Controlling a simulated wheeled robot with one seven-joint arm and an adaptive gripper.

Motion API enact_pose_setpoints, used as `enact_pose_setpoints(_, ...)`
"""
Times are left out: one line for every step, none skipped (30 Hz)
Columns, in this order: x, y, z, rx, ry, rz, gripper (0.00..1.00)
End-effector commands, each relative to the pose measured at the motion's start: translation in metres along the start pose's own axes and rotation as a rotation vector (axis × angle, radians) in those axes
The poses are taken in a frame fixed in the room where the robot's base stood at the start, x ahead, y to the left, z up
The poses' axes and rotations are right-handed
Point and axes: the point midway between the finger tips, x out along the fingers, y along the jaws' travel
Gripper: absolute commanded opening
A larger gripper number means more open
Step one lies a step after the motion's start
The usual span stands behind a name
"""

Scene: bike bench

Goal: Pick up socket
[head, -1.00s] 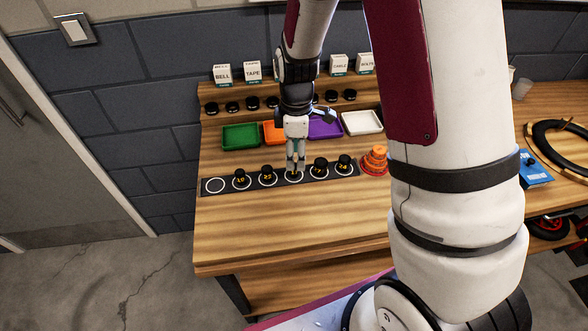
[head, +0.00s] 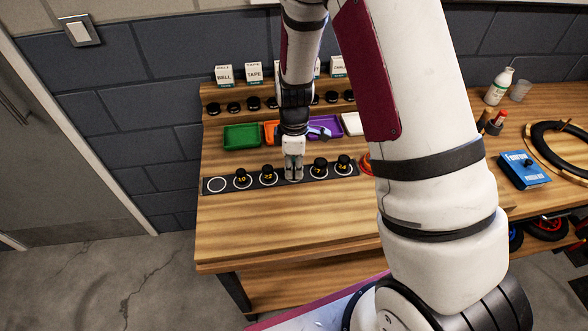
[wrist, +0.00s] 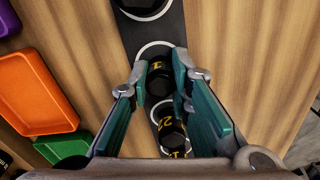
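A row of black sockets with yellow numbers stands on a dark strip (head: 201,187) with white rings on the bench. My gripper (head: 294,175) points down over the strip, between the socket marked 22 (head: 268,173) and another socket (head: 319,168) to its right. In the wrist view, one black socket (wrist: 159,82) with a yellow mark lies between the two teal-padded fingers (wrist: 160,75). The fingers flank it closely; whether both pads press on it is unclear. It appears to be still on its ring. The socket marked 10 (head: 242,178) is further left. The leftmost ring is empty.
Green (head: 241,136), orange (head: 269,132), purple (head: 348,124) and white trays stand behind the strip. Labelled boxes and small black parts line the back shelf. The bench front is clear.

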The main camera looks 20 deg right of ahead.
Motion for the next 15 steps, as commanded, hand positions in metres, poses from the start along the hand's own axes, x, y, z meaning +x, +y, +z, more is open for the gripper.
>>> enact_pose_setpoints(0.0, 0.0, 0.0, 0.0, 0.0, 0.0, 0.0)
enact_pose_setpoints(0.0, 0.0, 0.0, 0.0, 0.0, 0.0, 0.0)
enact_pose_setpoints(0.0, 0.0, 0.0, 0.0, 0.0, 0.0, 0.0)
enact_pose_setpoints(0.0, 0.0, 0.0, 0.0, 0.0, 0.0, 0.0)
enact_pose_setpoints(0.0, 0.0, 0.0, 0.0, 0.0, 0.0, 0.0)
enact_pose_setpoints(0.0, 0.0, 0.0, 0.0, 0.0, 0.0, 0.0)
enact_pose_setpoints(0.0, 0.0, 0.0, 0.0, 0.0, 0.0, 0.0)
enact_pose_setpoints(0.0, 0.0, 0.0, 0.0, 0.0, 0.0, 0.0)
enact_pose_setpoints(-0.001, 0.0, 0.0, 0.0, 0.0, 0.001, 0.0)
enact_pose_setpoints(-0.002, 0.0, 0.0, 0.0, 0.0, 0.001, 0.0)
enact_pose_setpoints(-0.003, 0.0, 0.0, 0.0, 0.001, 0.001, 0.0)
enact_pose_setpoints(-0.004, 0.001, 0.0, 0.0, 0.001, 0.002, 0.0)
enact_pose_setpoints(-0.006, 0.001, 0.0, 0.0, 0.001, 0.002, 0.0)
enact_pose_setpoints(-0.007, 0.001, -0.001, 0.0, 0.001, 0.002, 0.0)
enact_pose_setpoints(-0.01, 0.001, -0.001, 0.001, 0.001, 0.001, 0.0)
